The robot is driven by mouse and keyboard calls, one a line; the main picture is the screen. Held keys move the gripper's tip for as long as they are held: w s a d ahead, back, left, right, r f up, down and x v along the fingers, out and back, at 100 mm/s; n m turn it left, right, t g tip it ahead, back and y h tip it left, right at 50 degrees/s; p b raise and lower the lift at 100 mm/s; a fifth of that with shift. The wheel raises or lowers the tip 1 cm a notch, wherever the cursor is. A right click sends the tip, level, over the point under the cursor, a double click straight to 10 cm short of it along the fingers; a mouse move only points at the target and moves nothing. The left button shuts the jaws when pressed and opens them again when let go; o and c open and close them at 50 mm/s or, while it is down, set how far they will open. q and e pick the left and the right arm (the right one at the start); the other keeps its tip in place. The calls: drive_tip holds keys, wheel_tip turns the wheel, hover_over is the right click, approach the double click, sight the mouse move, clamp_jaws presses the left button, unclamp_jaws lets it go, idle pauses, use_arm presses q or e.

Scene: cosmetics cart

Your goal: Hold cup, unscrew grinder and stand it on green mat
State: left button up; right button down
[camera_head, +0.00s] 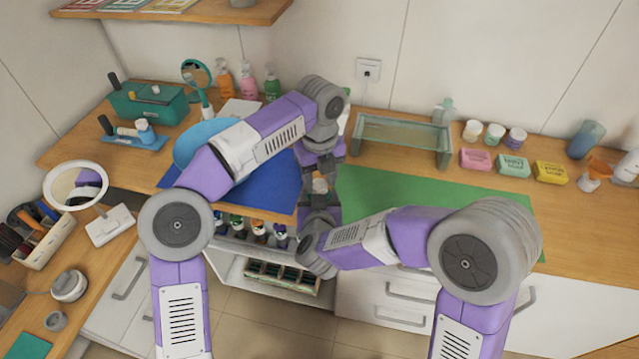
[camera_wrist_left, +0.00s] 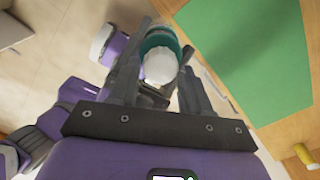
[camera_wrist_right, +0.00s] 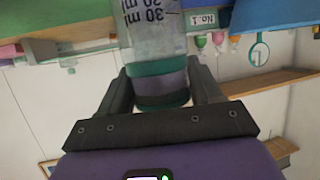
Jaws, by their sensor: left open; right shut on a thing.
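In the right wrist view a clear cup (camera_wrist_right: 152,35) with "30 ml" marks stands on a base (camera_wrist_right: 160,85) of teal and grey-purple bands. My right gripper (camera_head: 318,212) is shut on that base. In the left wrist view a round white top (camera_wrist_left: 160,66) with a teal ring (camera_wrist_left: 158,42) lies between the fingers of my left gripper (camera_head: 323,172), which is open around it from above. I cannot tell whether this top is the grinder. In the head view the held piece (camera_head: 320,186) is mostly hidden between the grippers. The green mat (camera_head: 430,190) lies to the right.
The green mat is bare, with a glass stand (camera_head: 405,137) behind it. A blue mat (camera_head: 250,183) lies left of the grippers under my left arm. Soap blocks (camera_head: 512,165) and jars (camera_head: 494,133) stand at the back right. Drawers (camera_head: 385,300) are below the counter.

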use_arm(q)
drive_tip(key=shift+f, duration=1.1)
drive_tip(key=c, duration=0.8)
drive_tip(key=n, duration=0.3)
drive_tip(key=o, duration=1.2)
